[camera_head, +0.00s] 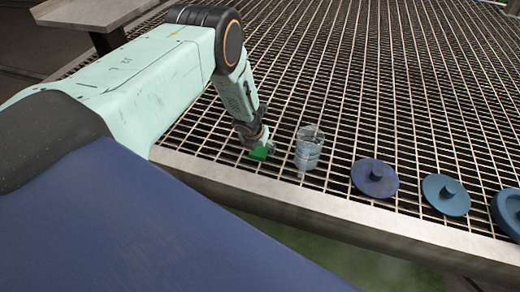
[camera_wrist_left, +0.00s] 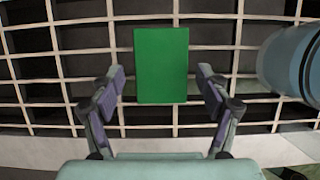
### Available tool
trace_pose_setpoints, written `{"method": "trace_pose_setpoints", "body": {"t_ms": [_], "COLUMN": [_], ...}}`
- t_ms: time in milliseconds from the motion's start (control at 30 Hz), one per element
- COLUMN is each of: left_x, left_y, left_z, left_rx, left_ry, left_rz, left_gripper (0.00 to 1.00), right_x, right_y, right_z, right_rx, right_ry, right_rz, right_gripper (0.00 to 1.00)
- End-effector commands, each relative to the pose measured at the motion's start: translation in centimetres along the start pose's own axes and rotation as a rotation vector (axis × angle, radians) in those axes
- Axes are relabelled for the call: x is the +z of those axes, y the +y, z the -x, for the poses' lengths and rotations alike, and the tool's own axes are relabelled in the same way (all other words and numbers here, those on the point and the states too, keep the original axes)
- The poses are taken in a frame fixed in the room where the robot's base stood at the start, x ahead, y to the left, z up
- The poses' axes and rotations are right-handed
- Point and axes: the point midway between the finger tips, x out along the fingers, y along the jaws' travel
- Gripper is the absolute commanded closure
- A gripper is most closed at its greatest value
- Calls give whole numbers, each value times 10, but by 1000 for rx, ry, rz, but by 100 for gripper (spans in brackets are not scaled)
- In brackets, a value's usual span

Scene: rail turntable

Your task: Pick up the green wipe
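The green wipe (camera_head: 259,153) is a small flat green rectangle on the metal grating, near its front edge. In the left wrist view the wipe (camera_wrist_left: 161,65) lies ahead of and partly between the fingers. My left gripper (camera_head: 254,140) is right above the wipe in the head view and partly covers it. In the left wrist view my left gripper (camera_wrist_left: 158,90) is open, with a finger on each side of the wipe and a gap to both. Whether the fingers are level with the wipe is hard to tell. My right gripper is out of view.
A clear container (camera_head: 308,148) stands close to the right of the wipe; it also shows in the left wrist view (camera_wrist_left: 290,62). Dark blue (camera_head: 375,178) and lighter blue (camera_head: 446,195) knobbed discs lie farther right. A metal rim (camera_head: 330,212) borders the grating, which is clear farther back.

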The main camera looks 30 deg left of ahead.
Motion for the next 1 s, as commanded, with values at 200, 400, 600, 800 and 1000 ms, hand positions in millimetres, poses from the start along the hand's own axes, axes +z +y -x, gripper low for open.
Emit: {"method": "trace_pose_setpoints", "body": {"t_ms": [200,400,600,800,1000], "left_x": [0,0,0,6,21], "left_y": [0,0,0,0,0], "left_z": [0,0,0,13,48], "left_rx": [0,0,0,0,-1], "left_ry": [0,0,0,-1,-2], "left_rz": [0,0,0,0,1], "left_gripper": [46,64,64,64,64], "right_x": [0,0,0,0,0], "right_y": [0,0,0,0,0], "right_z": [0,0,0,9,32], "right_rx": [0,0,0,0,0], "right_ry": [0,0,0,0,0], "right_rz": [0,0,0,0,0], "right_gripper": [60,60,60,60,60]}}
